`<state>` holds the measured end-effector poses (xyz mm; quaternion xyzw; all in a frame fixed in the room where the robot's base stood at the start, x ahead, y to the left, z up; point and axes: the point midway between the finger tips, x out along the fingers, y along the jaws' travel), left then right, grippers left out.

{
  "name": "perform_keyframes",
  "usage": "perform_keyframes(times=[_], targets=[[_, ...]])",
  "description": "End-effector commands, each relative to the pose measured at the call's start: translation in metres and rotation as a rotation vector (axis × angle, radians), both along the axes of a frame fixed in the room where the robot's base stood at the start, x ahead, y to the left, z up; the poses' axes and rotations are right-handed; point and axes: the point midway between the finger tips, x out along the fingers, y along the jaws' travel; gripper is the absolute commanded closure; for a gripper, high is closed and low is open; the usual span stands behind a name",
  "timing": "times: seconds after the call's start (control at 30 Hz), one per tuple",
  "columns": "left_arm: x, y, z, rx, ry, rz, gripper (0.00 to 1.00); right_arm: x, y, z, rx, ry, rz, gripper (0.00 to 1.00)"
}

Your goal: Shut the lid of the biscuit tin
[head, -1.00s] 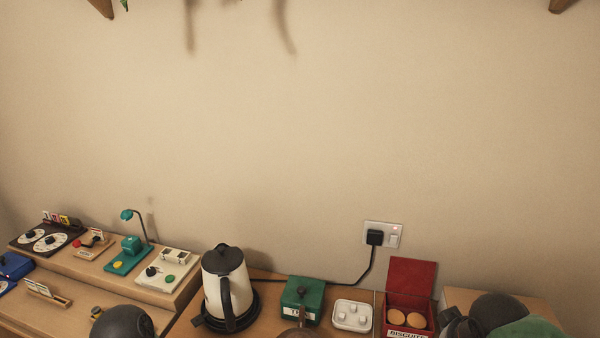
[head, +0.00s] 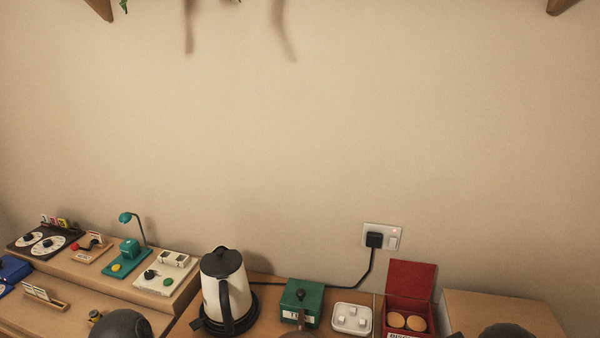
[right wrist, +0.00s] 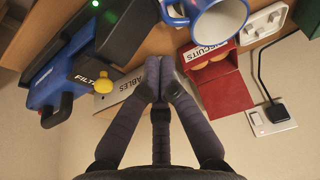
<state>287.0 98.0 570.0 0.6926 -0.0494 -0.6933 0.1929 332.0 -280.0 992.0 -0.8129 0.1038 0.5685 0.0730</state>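The biscuit tin (head: 432,322) is a red box at the bottom right of the head view, with round biscuits inside. Its red lid (head: 411,277) stands up open at the back. In the right wrist view the tin's white label (right wrist: 207,51) reads BISCUITS, and the open lid (right wrist: 225,93) shows right of my fingers. My right gripper (right wrist: 153,84) has its fingertips together with nothing visible between them, beside the tin and apart from the lid. The head view shows only a dark part of my right arm.
A wooden box (head: 500,308) stands right of the tin. The right wrist view shows a blue-and-white mug (right wrist: 219,17) near the tin and a blue-and-black machine (right wrist: 75,75).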

Motion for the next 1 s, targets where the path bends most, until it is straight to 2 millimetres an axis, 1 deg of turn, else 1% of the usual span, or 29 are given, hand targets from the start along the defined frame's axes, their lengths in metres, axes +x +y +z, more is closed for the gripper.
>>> perform_keyframes(times=[0.5, 1.0], targets=[[0.000, 0.000, -0.001, 0.000, 0.000, 0.000, 0.60, -0.038, 0.010, -0.009, 0.000, -0.002, 0.001, 1.00], [0.000, 0.000, 0.006, 0.000, 0.000, 0.000, 0.60, -0.074, 0.019, -0.016, -0.001, -0.001, 0.002, 1.00]])
